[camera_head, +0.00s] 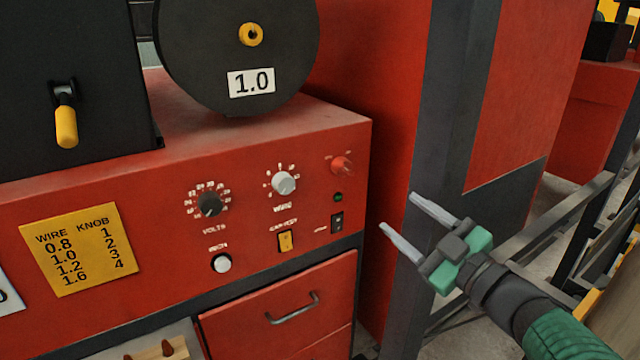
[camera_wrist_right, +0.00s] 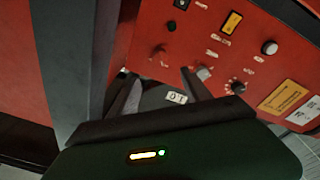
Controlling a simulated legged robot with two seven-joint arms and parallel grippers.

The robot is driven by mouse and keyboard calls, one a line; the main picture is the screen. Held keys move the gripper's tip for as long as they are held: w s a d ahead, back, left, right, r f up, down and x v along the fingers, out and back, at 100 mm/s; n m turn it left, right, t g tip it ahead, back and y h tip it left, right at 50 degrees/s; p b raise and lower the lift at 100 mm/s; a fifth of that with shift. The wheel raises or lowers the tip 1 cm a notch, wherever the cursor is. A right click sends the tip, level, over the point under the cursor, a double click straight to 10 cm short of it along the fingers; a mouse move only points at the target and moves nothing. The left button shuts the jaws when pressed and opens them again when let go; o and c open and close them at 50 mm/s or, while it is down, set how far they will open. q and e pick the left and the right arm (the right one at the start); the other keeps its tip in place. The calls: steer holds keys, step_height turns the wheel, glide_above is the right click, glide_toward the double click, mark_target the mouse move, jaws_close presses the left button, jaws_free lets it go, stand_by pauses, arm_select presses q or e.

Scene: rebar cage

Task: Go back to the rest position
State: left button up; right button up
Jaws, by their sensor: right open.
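My right gripper (camera_head: 404,222) is open and empty at the right of the head view. Its two grey fingers point left toward the red machine's control panel (camera_head: 255,205), apart from it. The panel carries a black volts knob (camera_head: 209,204), a white wire knob (camera_head: 284,183), a red knob (camera_head: 341,164), a white button (camera_head: 221,263), a yellow switch (camera_head: 286,241) and a small black switch (camera_head: 337,221). In the right wrist view the fingers (camera_wrist_right: 160,92) are spread, with the panel beyond them. My left gripper is not in view.
A dark grey post (camera_head: 440,110) stands behind my right gripper. A black spool (camera_head: 238,70) marked 1.0 sits above the machine. A yellow wire-knob chart (camera_head: 82,250) is on the panel's left. A drawer with a metal handle (camera_head: 292,309) is below. Grey rails (camera_head: 560,215) run at the right.

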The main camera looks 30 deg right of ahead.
steer(key=w+a+f+m+g+h, duration=0.1)
steer(key=w+a+f+m+g, duration=0.15)
steer(key=f, duration=0.55)
steer(key=w+a+f+m+g+h, duration=0.1)
steer(key=f+m+g+h, duration=0.15)
steer(key=f, duration=0.45)
steer(key=w+a+f+m+g+h, duration=0.1)
steer(key=w+f+m+g, duration=0.15)
steer(key=f, duration=0.55)
steer(key=s+a+f+g+y, duration=0.3)
steer(key=s+a+f+g, duration=0.6)
steer(key=s+a+f, duration=0.4)
steer(key=shift+s+a+f, duration=0.4)
steer(key=shift+a+f, duration=0.15)
steer(key=shift+f, duration=0.15)
steer(key=shift+d, duration=0.1)
